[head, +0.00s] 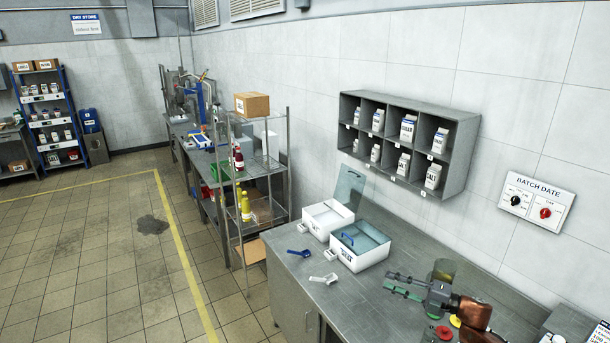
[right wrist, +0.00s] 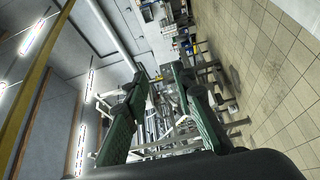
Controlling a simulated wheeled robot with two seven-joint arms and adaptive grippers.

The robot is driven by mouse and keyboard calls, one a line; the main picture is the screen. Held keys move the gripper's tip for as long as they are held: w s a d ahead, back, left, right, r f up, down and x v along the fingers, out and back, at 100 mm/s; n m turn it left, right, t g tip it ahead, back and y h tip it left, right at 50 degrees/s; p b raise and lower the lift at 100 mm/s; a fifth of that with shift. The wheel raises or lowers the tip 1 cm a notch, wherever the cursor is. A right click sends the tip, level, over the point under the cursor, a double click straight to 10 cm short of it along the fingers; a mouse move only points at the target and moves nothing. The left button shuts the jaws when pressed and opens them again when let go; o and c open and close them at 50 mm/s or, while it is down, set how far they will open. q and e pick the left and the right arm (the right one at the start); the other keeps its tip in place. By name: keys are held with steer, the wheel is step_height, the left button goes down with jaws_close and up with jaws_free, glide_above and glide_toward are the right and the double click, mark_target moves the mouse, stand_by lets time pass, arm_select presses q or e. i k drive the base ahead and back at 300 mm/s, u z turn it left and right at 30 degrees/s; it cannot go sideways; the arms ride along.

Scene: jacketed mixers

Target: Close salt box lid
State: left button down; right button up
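Two white boxes stand side by side on the steel bench. The nearer box (head: 362,262) carries a dark front label that seems to read SALT, though it is small. Its grey-blue see-through lid (head: 368,240), with a blue handle, appears to lie low over the top; I cannot tell if it is fully seated. The farther box (head: 326,219) is open, with its clear lid (head: 350,188) standing up at the back. My right gripper (head: 387,281) is open and empty, to the right of the nearer box and apart from it. Its spread fingers (right wrist: 158,84) fill the right wrist view. My left gripper is out of view.
A blue scoop (head: 299,253) and a white scoop (head: 324,279) lie on the bench (head: 345,300) left of and before the boxes. A grey cubby shelf (head: 458,160) hangs on the wall above. A wire rack (head: 272,225) stands beyond the bench.

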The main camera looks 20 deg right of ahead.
mark_target(320, 219)
steer(key=u, duration=0.2)
steer(key=i, duration=3.15)
steer(key=z, duration=2.4)
steer(key=i, duration=0.7)
steer(key=u, duration=1.3)
